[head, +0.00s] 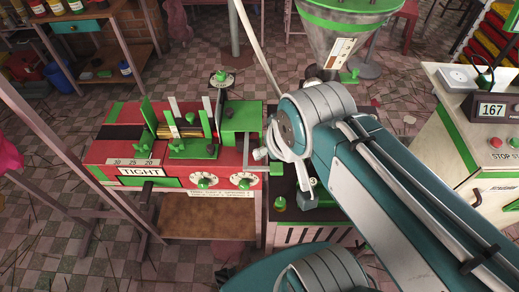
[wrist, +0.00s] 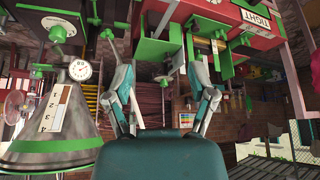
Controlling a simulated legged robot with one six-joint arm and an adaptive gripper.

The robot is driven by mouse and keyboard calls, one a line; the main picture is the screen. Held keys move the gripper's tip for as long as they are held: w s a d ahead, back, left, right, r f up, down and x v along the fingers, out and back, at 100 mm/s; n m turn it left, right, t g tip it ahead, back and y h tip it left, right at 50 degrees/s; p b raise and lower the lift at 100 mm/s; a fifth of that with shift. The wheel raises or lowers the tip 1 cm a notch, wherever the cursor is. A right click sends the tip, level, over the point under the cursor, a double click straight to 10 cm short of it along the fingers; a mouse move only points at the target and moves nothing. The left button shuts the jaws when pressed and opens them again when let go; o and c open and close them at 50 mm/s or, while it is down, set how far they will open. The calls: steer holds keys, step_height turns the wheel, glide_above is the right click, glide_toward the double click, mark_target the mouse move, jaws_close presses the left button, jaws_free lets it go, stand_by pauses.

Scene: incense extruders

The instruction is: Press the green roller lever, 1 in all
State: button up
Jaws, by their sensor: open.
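The red and green extruder (head: 130,150) stands left of my arm in the head view. A green block (head: 241,116) sits at its right end, with a grey bracket beside it. A small green piece (head: 276,169) shows low by that bracket and may be the roller lever; my arm partly covers this area, so I cannot tell surely. In the wrist view, which looks upside down, my gripper (wrist: 160,66) is open and empty. Its two fingers stand wide apart, with the green block (wrist: 156,48) behind the gap. I cannot see any contact. The head view mostly hides the gripper.
A grey-green hopper (head: 345,35) stands behind my arm and shows at left in the wrist view (wrist: 60,125). A white cabinet (head: 468,150) with a display is at right. A wooden shelf (head: 100,50) is at back left. Tiled floor is open between them.

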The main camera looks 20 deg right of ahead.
jaws_close()
stand_by(1.1)
